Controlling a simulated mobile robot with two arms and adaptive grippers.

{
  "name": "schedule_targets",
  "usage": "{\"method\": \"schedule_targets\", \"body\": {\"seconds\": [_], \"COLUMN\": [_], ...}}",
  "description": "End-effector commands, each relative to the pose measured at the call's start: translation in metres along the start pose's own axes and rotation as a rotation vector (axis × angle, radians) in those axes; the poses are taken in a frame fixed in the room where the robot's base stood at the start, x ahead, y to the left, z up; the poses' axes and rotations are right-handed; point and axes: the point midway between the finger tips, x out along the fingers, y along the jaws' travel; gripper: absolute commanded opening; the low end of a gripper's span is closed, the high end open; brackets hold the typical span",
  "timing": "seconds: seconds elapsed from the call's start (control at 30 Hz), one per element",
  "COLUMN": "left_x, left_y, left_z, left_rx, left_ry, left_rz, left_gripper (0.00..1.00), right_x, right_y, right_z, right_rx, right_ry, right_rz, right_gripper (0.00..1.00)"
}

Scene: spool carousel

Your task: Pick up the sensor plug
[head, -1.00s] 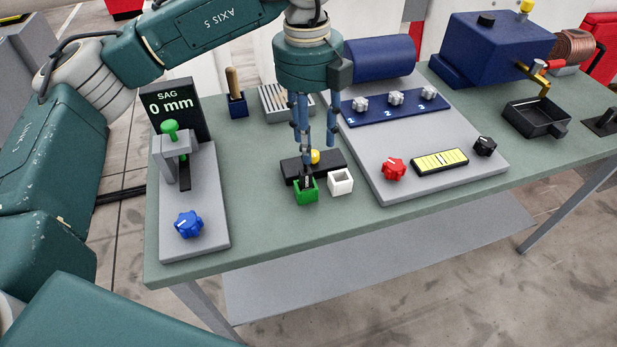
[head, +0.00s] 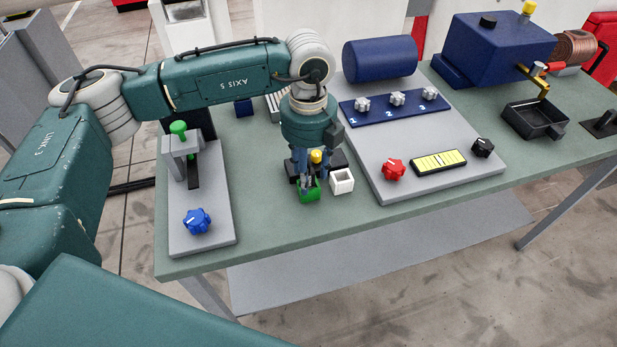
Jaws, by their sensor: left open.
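My left gripper (head: 310,176) is open and points down over the left part of the bench, its fingers low around the green square holder. The green holder (head: 311,193) stands just in front of a black block (head: 337,164) with a yellow round-topped piece (head: 316,156). The white square holder (head: 342,181) stands just right of the green one. I cannot tell for sure which piece is the sensor plug; the fingers partly hide the green holder's inside and the black block. Contact with the fingers cannot be told. My right gripper is not in view.
A grey stand with a green knob (head: 178,128) and a blue dial (head: 196,221) is at the left. A grey panel (head: 371,137) with a red knob (head: 393,169) lies to the right. The green bench top (head: 270,228) is clear in front.

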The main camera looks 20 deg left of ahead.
Motion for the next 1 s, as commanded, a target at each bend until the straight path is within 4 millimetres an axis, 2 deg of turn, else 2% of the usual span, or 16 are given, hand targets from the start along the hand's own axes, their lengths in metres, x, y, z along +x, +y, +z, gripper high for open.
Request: {"method": "schedule_targets", "body": {"seconds": [0.13, 0.3, 0.37, 0.77, 0.87, 1.0], "left_x": [0.0, 0.0, 0.0, -0.004, -0.012, -0.033], "left_y": [0.0, 0.0, 0.0, -0.001, -0.001, -0.001], "left_z": [0.0, 0.0, 0.0, 0.0, 0.001, 0.001], "left_rx": [0.0, 0.0, 0.0, 0.0, 0.0, 0.0], "left_ry": [0.0, 0.0, 0.0, -0.001, -0.002, -0.004], "left_rz": [0.0, 0.0, 0.0, -0.001, -0.001, -0.004], "left_gripper": [0.42, 0.08, 0.0, 0.0, 0.0, 0.0], "right_x": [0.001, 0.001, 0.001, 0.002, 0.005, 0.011], "right_y": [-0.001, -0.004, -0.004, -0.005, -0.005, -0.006], "right_z": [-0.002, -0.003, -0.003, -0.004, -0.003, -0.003], "right_rx": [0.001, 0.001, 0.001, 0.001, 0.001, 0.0], "right_ry": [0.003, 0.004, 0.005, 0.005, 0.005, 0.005], "right_rz": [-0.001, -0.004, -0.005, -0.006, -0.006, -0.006], "right_gripper": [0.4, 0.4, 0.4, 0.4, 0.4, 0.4]}}
